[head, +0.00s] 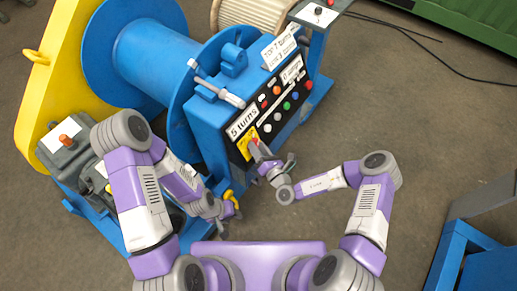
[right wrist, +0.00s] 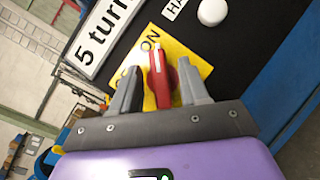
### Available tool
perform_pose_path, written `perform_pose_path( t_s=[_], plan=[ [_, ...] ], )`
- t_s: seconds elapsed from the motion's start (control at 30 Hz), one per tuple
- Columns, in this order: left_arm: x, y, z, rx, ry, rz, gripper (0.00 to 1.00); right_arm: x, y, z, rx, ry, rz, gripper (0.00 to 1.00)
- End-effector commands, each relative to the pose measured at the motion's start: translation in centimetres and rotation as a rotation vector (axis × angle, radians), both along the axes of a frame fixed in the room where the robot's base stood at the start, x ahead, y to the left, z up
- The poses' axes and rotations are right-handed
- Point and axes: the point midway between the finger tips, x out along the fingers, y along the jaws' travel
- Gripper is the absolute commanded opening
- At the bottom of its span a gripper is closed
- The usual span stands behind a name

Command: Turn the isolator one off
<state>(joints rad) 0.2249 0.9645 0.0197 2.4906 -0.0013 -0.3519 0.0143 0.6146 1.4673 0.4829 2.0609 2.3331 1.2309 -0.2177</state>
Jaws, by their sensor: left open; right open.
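The isolator is a red rotary handle (right wrist: 158,62) on a yellow plate (right wrist: 196,66) in the right wrist view. Its white pointer line faces up the picture, towards the printed word ON. In the head view the yellow plate (head: 244,150) sits at the lower end of the black panel. My right gripper (head: 259,153) is at the isolator, open, with one finger on each side of the red handle. Small gaps show between handle and fingers. My left gripper (head: 232,203) is open and empty, low beside the blue machine, near a small yellow part.
The black control panel (head: 281,108) carries several coloured buttons and a "5 turns" label (right wrist: 103,35). A white knob (right wrist: 212,12) is near the isolator. A blue drum (head: 150,60) and yellow guard (head: 55,60) stand left. Floor (head: 420,110) right of the panel is clear.

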Motion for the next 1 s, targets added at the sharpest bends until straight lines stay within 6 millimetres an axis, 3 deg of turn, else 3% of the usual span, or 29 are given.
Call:
perform_pose_path(
  t_s=[0.2,0.5,1.0],
  plan=[
    [0.00,0.00,0.02,0.000,0.000,0.000,0.43,0.04,0.01,0.04,0.000,0.000,0.000,0.45],
    [0.00,0.00,0.02,0.000,0.000,0.000,0.43,0.02,0.01,0.04,0.000,-0.001,0.001,0.00],
    [0.00,0.00,0.60,0.000,0.000,0.000,0.43,0.09,-0.06,0.06,-0.066,-0.088,0.053,0.00]
  ],
)
